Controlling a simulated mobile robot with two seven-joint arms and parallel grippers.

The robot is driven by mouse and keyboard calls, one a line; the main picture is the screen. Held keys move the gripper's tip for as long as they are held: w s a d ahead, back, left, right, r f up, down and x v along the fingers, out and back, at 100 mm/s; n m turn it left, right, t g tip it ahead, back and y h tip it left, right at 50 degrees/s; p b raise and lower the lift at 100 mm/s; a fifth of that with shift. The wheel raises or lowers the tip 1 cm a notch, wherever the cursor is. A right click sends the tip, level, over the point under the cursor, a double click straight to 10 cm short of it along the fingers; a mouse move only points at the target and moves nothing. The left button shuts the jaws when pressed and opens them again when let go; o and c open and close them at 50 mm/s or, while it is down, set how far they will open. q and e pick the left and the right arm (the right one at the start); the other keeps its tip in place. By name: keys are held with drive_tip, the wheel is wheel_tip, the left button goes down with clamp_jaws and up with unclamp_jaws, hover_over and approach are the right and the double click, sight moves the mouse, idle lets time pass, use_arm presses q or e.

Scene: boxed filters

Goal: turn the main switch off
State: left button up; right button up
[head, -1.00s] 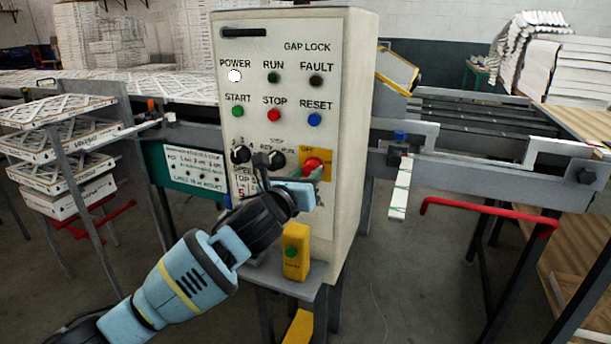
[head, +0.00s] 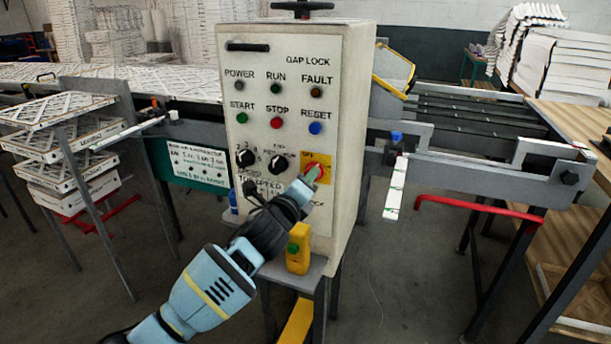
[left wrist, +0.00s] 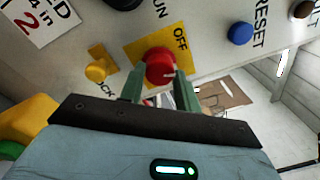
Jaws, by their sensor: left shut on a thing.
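The main switch (head: 318,168) is a red rotary knob on a yellow plate marked OFF, at the lower right of the control box's front. It also shows in the left wrist view (left wrist: 160,65), between two green fingers. My left gripper (head: 311,176) comes in from below left and is shut on the knob; the fingertips sit on either side of it (left wrist: 160,88). The fingers partly cover the knob, and I cannot tell its exact angle. The POWER lamp (head: 233,86) above is dark. My right gripper is not in view.
The control box (head: 348,150) carries black selector knobs (head: 278,163) left of the switch and START, STOP and RESET buttons above. A yellow box with a green button (head: 298,255) stands on the ledge below. A red bar (head: 480,207) sticks out at right.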

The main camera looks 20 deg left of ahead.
use_arm(q)
drive_tip(key=shift+d+n+y+p, duration=0.15)
drive_tip(key=shift+n+p, duration=0.35)
drive_tip(key=shift+n, duration=1.8)
drive_tip(key=shift+a+n+y+p, duration=0.15)
drive_tip(key=shift+n+p, duration=0.35)
drive_tip(key=shift+n, duration=1.8)
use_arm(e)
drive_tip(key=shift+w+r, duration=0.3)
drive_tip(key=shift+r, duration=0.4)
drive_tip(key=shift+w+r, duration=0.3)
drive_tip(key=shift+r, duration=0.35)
use_arm(q)
drive_tip(key=shift+d, duration=0.1)
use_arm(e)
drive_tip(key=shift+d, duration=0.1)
use_arm(q)
drive_tip(key=o, duration=1)
drive_tip(key=shift+c, duration=0.2)
drive_tip(key=s, duration=0.7)
drive_tip(key=shift+s+f, duration=0.25)
drive_tip(key=shift+s, duration=0.15)
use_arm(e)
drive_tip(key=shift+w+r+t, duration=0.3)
